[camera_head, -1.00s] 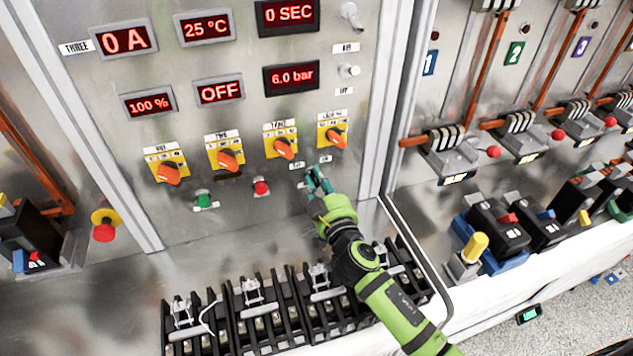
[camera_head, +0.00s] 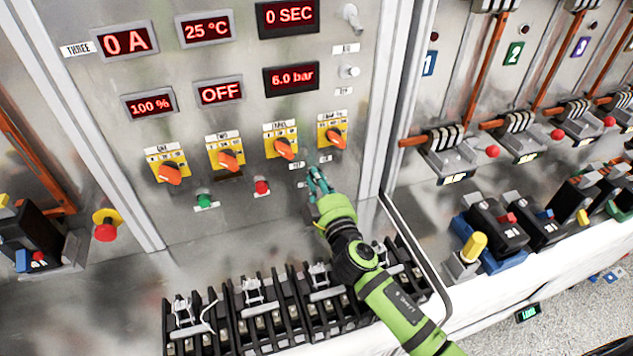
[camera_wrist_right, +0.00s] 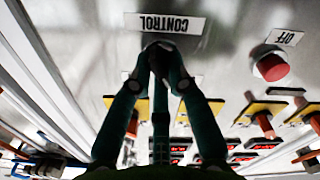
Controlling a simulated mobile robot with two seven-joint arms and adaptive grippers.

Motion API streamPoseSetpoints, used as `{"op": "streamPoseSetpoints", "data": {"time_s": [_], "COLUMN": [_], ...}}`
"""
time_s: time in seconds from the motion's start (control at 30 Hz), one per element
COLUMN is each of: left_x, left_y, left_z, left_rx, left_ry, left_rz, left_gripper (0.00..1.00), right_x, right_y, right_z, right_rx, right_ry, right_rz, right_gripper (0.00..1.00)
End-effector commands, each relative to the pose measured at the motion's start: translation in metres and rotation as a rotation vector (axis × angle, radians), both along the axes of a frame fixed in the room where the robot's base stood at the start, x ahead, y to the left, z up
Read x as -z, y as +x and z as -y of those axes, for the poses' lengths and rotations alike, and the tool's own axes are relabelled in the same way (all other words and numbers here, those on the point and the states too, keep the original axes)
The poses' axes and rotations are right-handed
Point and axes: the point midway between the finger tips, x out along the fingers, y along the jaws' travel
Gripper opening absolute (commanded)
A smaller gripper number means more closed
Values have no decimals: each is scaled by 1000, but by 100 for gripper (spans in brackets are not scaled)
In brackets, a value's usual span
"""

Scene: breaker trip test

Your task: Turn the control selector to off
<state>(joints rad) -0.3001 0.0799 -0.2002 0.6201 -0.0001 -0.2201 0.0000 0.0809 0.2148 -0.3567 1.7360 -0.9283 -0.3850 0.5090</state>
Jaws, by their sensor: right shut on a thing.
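The control selector sits low on the grey panel, under the "CONTROL" label (camera_wrist_right: 165,24) seen upside down in the right wrist view. Its knob is hidden between my right fingers, so I cannot tell its exact angle. My right gripper (camera_head: 317,178) is against the panel below the orange selector knobs, and its arm comes in from the lower right. In the right wrist view its fingers (camera_wrist_right: 163,58) are closed together on the selector. My left gripper is not in view.
A red button (camera_head: 262,187) and a green button (camera_head: 204,201) are left of my gripper. Several orange knobs, including one at the right (camera_head: 336,138), sit above. Black terminal blocks (camera_head: 255,310) stand below. A display reads "OFF" (camera_head: 219,92).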

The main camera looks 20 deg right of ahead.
Motion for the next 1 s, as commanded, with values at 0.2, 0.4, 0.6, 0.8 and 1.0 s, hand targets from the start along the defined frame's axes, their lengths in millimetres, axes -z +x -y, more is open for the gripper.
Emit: {"op": "streamPoseSetpoints", "data": {"time_s": [0.2,0.4,0.6,0.8,1.0], "left_x": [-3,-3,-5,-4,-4], "left_y": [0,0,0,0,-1], "left_z": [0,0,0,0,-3], "left_rx": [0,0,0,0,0], "left_ry": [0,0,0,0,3], "left_rz": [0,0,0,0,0], "left_gripper": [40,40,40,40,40], "right_x": [-1,1,1,1,0], "right_y": [-1,-1,-1,-1,0], "right_z": [-3,-3,-3,-2,-2], "right_rx": [-6,-6,-6,-3,-1], "right_ry": [-106,-173,-226,-219,-219], "right_rz": [3,5,6,5,6], "right_gripper": [0,0,22,46,46]}}
